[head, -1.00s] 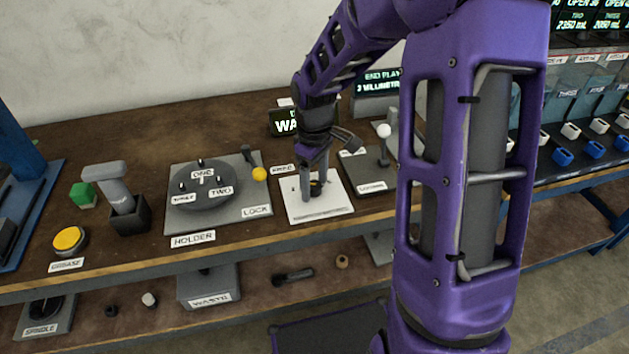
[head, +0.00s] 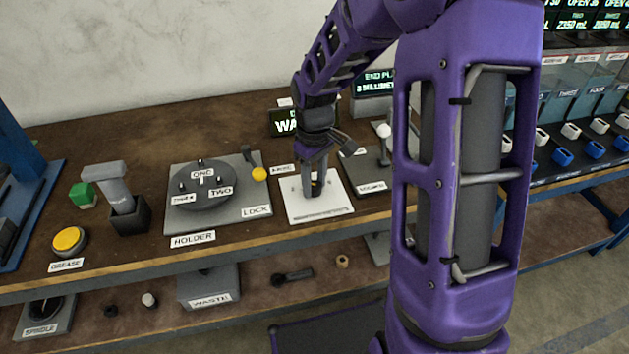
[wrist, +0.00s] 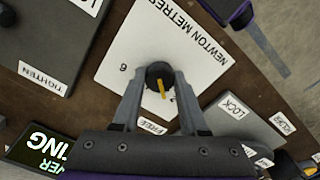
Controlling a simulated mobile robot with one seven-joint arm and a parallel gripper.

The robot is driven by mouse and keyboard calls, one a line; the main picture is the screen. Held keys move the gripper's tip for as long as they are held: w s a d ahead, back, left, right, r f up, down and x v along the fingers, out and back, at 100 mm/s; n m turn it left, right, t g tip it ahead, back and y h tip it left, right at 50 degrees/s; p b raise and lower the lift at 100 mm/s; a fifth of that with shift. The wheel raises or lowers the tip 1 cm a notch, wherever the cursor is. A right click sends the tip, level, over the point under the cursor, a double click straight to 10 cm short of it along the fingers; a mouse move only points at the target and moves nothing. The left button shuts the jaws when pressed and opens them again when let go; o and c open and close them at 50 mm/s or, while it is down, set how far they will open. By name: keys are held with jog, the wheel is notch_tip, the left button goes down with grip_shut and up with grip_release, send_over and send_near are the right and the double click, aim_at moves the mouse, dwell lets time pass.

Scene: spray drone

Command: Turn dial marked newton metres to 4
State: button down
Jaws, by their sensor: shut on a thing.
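The newton metres dial is a small black knob (wrist: 157,74) with a yellow pointer, on a white plate (wrist: 207,62) printed NEWTON METRES. In the wrist view the pointer extends down toward my gripper's palm. A 6 shows on the plate left of the knob; I cannot see a 4. My gripper (wrist: 160,80) is shut on the knob, one finger on each side. In the head view my gripper (head: 316,192) reaches down onto the white plate (head: 333,209), and its fingers mostly hide the knob.
Left of the plate is the HOLDER base (head: 230,215) with its round turntable and the yellow-tipped LOCK lever (head: 259,174). Right of it is a grey base with a white-balled lever (head: 383,131). A green-lettered display (head: 285,123) stands behind. The bench's front edge is close.

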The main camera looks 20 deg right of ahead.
aim_at(314, 185)
jog(key=m, duration=0.5)
jog(key=shift+a+m, duration=0.1)
jog(key=shift+m, duration=2.3)
jog(key=shift+c, duration=2.2)
grip_release()
notch_tip(314, 185, up, 18)
jog(key=p, duration=0.2)
jog(key=shift+f+p, duration=0.25)
jog(key=shift+p, duration=0.15)
